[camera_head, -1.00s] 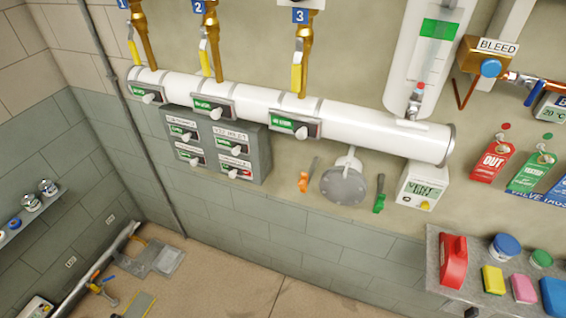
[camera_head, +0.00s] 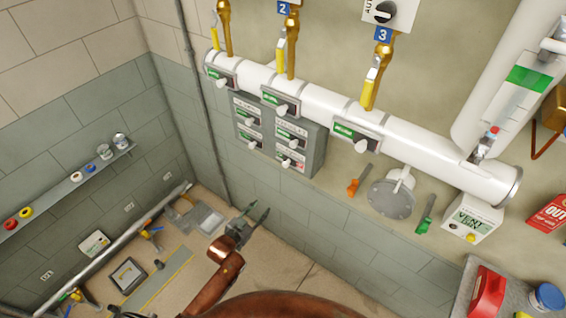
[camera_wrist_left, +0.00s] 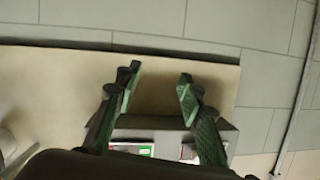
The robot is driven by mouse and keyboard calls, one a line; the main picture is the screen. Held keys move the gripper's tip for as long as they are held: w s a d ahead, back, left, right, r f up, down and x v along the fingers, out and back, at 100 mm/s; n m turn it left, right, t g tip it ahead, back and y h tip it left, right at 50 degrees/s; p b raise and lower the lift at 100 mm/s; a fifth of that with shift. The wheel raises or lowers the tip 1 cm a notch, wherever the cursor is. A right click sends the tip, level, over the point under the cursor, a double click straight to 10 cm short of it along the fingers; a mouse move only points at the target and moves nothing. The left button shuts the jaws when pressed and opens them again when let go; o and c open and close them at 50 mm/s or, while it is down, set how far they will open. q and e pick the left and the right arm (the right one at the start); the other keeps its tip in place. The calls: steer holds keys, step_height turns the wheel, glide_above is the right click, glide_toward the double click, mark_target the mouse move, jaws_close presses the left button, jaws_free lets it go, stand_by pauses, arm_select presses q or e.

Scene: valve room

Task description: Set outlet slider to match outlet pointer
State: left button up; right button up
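A grey box (camera_head: 315,150) on the wall under the white pipe carries several small sliders with white knobs. Its lower right slider (camera_head: 291,160) shows red and the others show green. More sliders with green labels sit on the pipe, such as the one below valve 3 (camera_head: 357,140). The labels are too small to read, so I cannot tell which is the outlet slider or the outlet pointer. My left gripper (camera_head: 252,213) is open and empty, below and left of the box. In the left wrist view its fingers (camera_wrist_left: 160,90) are apart, with part of the box beyond them. My right gripper is not in view.
An orange handle (camera_head: 354,187), a round grey flange (camera_head: 391,199) and a green handle (camera_head: 425,214) are right of the box. A VENT unit (camera_head: 472,219) is farther right. A shelf (camera_head: 68,192) runs along the left wall. The wall below the box is clear.

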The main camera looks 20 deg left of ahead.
mark_target(284, 166)
arm_select(q)
steer(key=w+d+r+m+t+h+p, duration=0.1)
steer(key=d+r, duration=0.2)
steer(key=r, duration=0.7)
steer(key=w+d+r+m+t+h, duration=0.1)
steer(key=d+r+t+h, duration=0.1)
steer(key=r, duration=0.7)
steer(key=p+x, duration=0.1)
steer(key=x, duration=0.6)
steer(key=shift+r, duration=0.1)
steer(key=shift+w+d, duration=0.2)
steer(key=shift+w, duration=0.3)
steer(key=shift+c, duration=0.6)
jaws_close()
